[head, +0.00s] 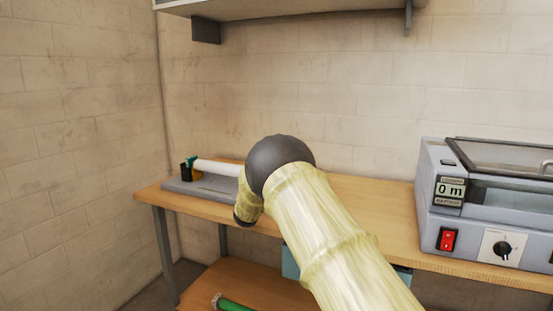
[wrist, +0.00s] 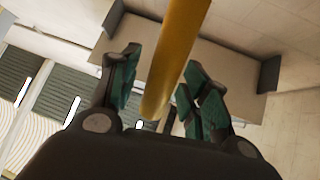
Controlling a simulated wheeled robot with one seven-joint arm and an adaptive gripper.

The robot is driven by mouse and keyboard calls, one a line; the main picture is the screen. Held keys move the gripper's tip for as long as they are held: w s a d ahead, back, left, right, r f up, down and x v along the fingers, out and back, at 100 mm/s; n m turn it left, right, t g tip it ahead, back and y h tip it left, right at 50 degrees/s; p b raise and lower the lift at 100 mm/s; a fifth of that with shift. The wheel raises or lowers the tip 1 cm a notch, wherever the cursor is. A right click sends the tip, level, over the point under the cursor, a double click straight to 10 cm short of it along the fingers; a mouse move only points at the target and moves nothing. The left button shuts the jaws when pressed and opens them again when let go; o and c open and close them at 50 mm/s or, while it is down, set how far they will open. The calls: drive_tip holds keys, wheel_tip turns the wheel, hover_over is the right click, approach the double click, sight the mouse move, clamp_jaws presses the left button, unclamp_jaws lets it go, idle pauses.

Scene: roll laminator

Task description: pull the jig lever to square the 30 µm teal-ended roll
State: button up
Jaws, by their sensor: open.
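The white roll (head: 217,168) with a teal end (head: 192,161) lies on the grey jig base (head: 195,188) at the left of the bench. My forearm and wrist cover the jig's right part and the roll's far end. My gripper (wrist: 161,68) is open in the wrist view, its teal-padded fingers on either side of a yellow bar (wrist: 176,50), which looks like the jig lever. The bar's rounded end lies between the fingers, with a visible gap at the left finger; contact at the right finger is unclear. In the head view my gripper is hidden behind my arm.
A grey laminator (head: 470,222) with a "0 m" display and red switch stands on the wooden bench (head: 355,200) at right. A wall shelf (head: 300,6) hangs above. A green roll (head: 235,306) lies on the lower shelf. Bench between jig and laminator looks clear where visible.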

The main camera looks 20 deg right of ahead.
drive_tip(key=shift+a, duration=0.1)
drive_tip(key=v, duration=0.7)
drive_tip(key=shift+f, duration=0.2)
drive_tip(key=shift+s, duration=0.1)
